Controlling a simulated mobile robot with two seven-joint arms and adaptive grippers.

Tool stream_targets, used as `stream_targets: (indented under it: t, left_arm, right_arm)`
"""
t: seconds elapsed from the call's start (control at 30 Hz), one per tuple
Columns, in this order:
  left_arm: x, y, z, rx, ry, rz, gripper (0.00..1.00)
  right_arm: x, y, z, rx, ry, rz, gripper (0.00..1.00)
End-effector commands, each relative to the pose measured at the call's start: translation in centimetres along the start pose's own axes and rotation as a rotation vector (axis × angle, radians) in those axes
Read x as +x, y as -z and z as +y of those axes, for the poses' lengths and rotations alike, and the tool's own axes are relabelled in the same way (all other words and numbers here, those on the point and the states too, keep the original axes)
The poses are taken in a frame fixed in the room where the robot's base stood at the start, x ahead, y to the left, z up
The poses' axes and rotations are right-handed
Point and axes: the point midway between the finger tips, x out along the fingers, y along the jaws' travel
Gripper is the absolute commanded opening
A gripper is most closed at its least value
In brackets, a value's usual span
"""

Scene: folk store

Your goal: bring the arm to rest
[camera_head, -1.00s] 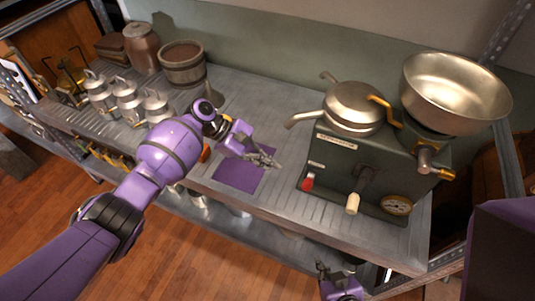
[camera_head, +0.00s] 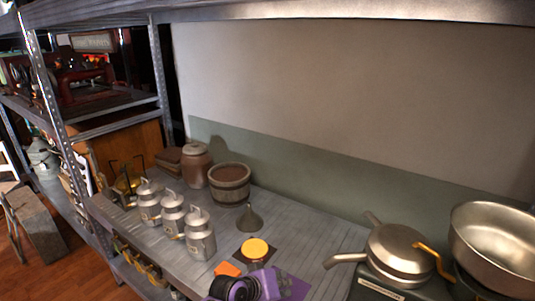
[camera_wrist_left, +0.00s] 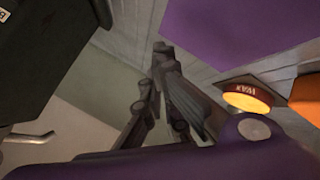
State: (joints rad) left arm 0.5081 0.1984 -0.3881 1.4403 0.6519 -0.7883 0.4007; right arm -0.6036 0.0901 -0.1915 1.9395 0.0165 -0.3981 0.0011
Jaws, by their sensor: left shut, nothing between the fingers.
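My left arm's purple wrist (camera_head: 240,287) shows at the bottom edge of the head view, over the front of the metal shelf (camera_head: 180,262). In the left wrist view my left gripper (camera_wrist_left: 160,48) has its grey fingers together, with nothing between them. It is above the shelf, near a purple mat (camera_wrist_left: 240,30), and the mat also shows in the head view (camera_head: 292,286). My right gripper is outside both current views.
A wax tin (camera_wrist_left: 247,97) with a yellow lid (camera_head: 255,248) and an orange item (camera_head: 228,268) lie near my left wrist. A funnel (camera_head: 249,219), wooden bucket (camera_head: 229,190) and milk cans (camera_head: 200,240) stand behind and left.

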Motion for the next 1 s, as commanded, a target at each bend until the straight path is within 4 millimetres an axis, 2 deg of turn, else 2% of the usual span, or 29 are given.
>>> stream_targets:
  t: [0.03,0.17,0.37,0.5,0.6,0.7,0.8,0.9,1.0]
  left_arm:
    - [-1.0,-1.4,-1.7,0.053,0.021,0.055,0.00]
    - [-4.9,-4.2,-5.8,0.225,0.112,0.203,0.00]
    - [-12.9,-10.7,-12.2,0.403,0.312,0.311,0.00]
    - [-19.0,-17.1,-16.2,0.434,0.450,0.290,0.00]
    - [-22.4,-22.4,-18.4,0.396,0.519,0.231,0.00]
    - [-24.6,-26.7,-19.8,0.349,0.555,0.173,0.00]
    - [-25.7,-29.7,-20.4,0.320,0.573,0.132,0.00]
    - [-26.3,-31.1,-20.7,0.307,0.580,0.112,0.00]
    - [-26.4,-31.4,-20.7,0.303,0.582,0.106,0.00]
  right_arm:
    - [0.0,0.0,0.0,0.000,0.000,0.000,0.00]
    - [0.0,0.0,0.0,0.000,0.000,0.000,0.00]
    - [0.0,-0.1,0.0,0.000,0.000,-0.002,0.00]
    - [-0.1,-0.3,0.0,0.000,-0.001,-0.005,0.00]
    - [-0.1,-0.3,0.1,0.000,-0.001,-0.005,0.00]
    - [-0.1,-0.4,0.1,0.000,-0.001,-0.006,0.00]
    - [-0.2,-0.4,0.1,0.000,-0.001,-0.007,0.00]
    - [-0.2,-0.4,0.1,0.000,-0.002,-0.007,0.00]
    - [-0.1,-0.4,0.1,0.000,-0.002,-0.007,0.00]
